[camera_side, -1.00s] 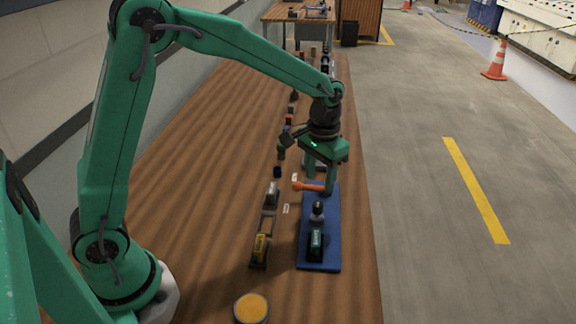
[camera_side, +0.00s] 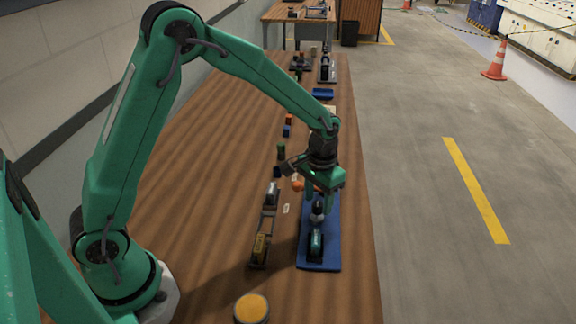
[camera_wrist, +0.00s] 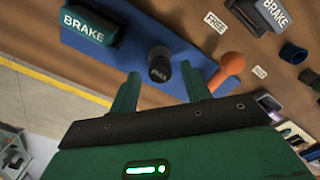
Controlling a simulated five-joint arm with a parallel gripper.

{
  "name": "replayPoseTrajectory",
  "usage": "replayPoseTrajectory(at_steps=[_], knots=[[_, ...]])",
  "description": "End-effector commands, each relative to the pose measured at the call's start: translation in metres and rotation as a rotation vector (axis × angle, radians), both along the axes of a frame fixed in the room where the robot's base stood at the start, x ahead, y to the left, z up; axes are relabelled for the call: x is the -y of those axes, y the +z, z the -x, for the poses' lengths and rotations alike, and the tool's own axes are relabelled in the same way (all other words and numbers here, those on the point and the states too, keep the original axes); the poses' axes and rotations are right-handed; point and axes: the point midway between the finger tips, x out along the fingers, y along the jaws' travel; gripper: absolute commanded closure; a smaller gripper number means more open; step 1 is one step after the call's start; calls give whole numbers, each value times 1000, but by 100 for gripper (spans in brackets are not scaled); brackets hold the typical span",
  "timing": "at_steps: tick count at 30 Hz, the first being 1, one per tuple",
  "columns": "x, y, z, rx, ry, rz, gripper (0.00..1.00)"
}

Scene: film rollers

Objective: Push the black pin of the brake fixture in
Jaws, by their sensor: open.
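The brake fixture is a blue board (camera_side: 333,245) near the table's right edge. It carries a dark green block (camera_side: 315,246) that reads BRAKE in the wrist view (camera_wrist: 90,24), a black round-topped pin (camera_wrist: 159,66) with a lettered end, and an orange lever (camera_wrist: 226,73). In the side view the pin (camera_side: 317,212) shows just below my gripper. My gripper (camera_wrist: 161,72) is open and empty; in the wrist view its two fingers point at the pin, one on each side of it. Whether they touch it I cannot tell. My gripper hides part of the lever in the side view.
A second fixture with a yellow-marked block (camera_side: 260,247) stands left of the board. A round orange-topped disc (camera_side: 251,308) lies at the front. Several small blocks and fixtures line the table behind my gripper. The wooden table's left side (camera_side: 190,190) is clear.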

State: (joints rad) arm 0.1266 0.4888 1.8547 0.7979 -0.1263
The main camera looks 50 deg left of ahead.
Motion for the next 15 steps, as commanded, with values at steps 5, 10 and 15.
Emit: replayPoseTrajectory(at_steps=[5,10,15], knots=[[0,-6,0,0,0,0,52],[0,-6,0,0,0,0,52],[0,-6,0,0,0,0,76]])
